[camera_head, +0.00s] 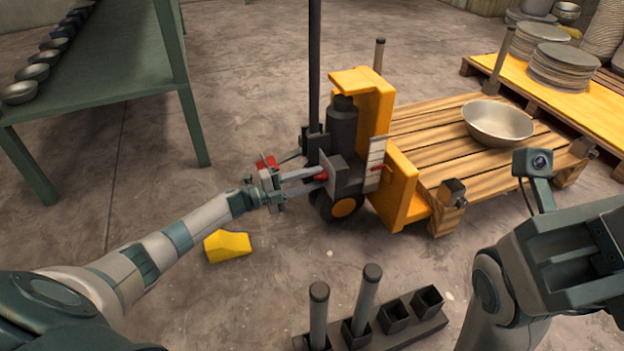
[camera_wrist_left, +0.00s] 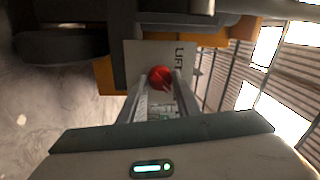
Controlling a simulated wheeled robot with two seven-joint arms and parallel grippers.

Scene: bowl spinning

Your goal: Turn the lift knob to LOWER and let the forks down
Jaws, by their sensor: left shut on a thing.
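The yellow pallet jack (camera_head: 402,190) stands in the middle of the head view, with its forks hidden under the wooden pallet (camera_head: 410,130). The red lift knob (camera_head: 320,175) sits on the near side of the jack. In the left wrist view the red knob (camera_wrist_left: 160,77) is in front of a grey plate (camera_wrist_left: 133,58) marked "LIFT". My left gripper (camera_head: 316,178) reaches in from the left and is shut on the knob, with a finger on each side. Which setting the knob is at cannot be read. My right gripper is out of view; only the right arm shows.
A metal bowl (camera_head: 498,122) sits on the pallet. Stacked plates (camera_head: 563,68) stand on a second pallet behind. A green bench (camera_head: 100,75) with several bowls is at the left. A yellow block (camera_head: 228,246) and a socket rack with posts (camera_head: 425,331) are on the floor in front.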

